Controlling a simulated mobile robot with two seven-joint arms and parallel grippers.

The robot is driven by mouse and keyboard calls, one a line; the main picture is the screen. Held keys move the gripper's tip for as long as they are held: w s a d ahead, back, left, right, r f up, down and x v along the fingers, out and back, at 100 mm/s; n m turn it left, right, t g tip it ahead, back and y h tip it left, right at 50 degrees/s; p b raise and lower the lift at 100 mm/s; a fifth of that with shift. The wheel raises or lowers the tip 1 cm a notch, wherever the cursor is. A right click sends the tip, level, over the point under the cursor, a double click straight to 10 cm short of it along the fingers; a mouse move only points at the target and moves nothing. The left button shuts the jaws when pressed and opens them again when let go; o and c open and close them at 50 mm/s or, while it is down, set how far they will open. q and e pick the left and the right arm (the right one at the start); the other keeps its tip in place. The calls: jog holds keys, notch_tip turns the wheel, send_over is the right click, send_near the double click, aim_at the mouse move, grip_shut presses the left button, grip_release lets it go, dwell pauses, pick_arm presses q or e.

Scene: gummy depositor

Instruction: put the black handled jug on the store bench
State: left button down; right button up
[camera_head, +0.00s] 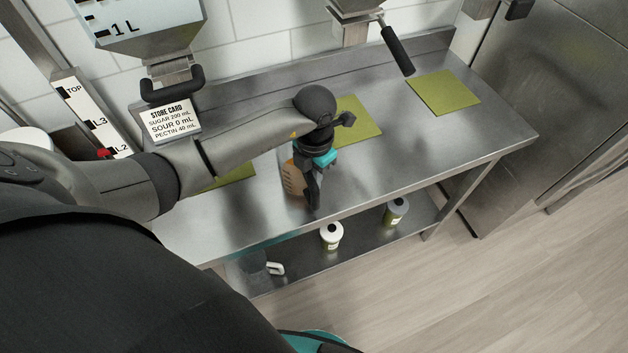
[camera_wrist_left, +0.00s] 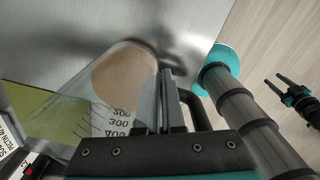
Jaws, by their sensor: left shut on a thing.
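My left gripper (camera_head: 308,182) is shut on the handle of the black handled jug (camera_head: 292,178), over the steel bench (camera_head: 400,142) between two green mats. The jug is clear, with tan contents; in the left wrist view (camera_wrist_left: 105,88) its measuring marks and black handle show. The gripper hides part of it in the head view. I cannot tell whether its base touches the bench.
Green mats lie at right (camera_head: 443,92), middle (camera_head: 358,120) and left (camera_head: 234,176). The lower shelf (camera_head: 300,262) holds a jug with a white handle (camera_head: 275,268), a white-lidded tub (camera_head: 332,236) and a grey-lidded tub (camera_head: 396,211). A black lever (camera_head: 397,50) overhangs the bench.

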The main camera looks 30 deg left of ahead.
pick_arm(q)
jog(key=shift+f, duration=0.55)
jog(key=shift+f, duration=0.2)
jog(key=c, duration=1)
grip_release()
jog(key=shift+c, duration=0.2)
jog(key=shift+r, duration=0.15)
notch_tip(320, 180, up, 12)
jog(key=shift+r+p, duration=0.1)
jog(key=shift+p, duration=0.3)
